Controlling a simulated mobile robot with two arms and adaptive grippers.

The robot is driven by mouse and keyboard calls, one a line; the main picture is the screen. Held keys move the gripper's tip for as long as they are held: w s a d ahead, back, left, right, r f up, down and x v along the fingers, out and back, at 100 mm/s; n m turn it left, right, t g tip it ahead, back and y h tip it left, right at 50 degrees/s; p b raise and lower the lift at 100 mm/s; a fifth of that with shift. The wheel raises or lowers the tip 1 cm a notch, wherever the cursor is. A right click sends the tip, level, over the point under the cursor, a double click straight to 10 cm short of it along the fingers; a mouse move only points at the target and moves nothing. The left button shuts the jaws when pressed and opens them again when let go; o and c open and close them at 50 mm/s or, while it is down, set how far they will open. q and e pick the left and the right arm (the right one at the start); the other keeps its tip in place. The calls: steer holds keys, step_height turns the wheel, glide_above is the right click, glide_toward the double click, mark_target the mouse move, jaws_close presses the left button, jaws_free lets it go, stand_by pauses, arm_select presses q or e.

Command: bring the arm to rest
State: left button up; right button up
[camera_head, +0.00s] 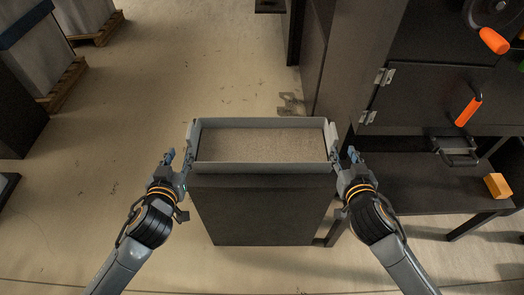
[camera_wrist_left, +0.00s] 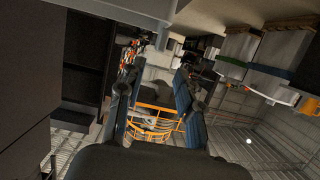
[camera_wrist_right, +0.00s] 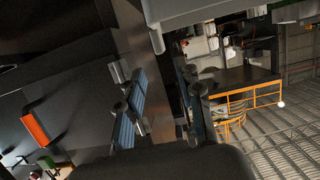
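My left gripper (camera_head: 169,158) is beside the left end of a grey tray (camera_head: 262,168), a little below its handle. It is open and empty, with the two blue-padded fingers apart in the left wrist view (camera_wrist_left: 158,100). My right gripper (camera_head: 348,157) is beside the tray's right end. Its fingers are apart with nothing between them in the right wrist view (camera_wrist_right: 160,100). The tray holds a flat layer of sandy, granular material and stands level on a dark box-shaped stand (camera_head: 262,212).
A dark machine (camera_head: 410,110) with orange handles (camera_head: 468,111) stands at the right. An orange block (camera_head: 497,186) lies on its low shelf. Wrapped pallet loads (camera_head: 45,52) stand at the upper left. The floor (camera_head: 110,120) left of the stand is clear.

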steer(key=shift+s+r, duration=0.1)
steer(key=shift+s, duration=0.3)
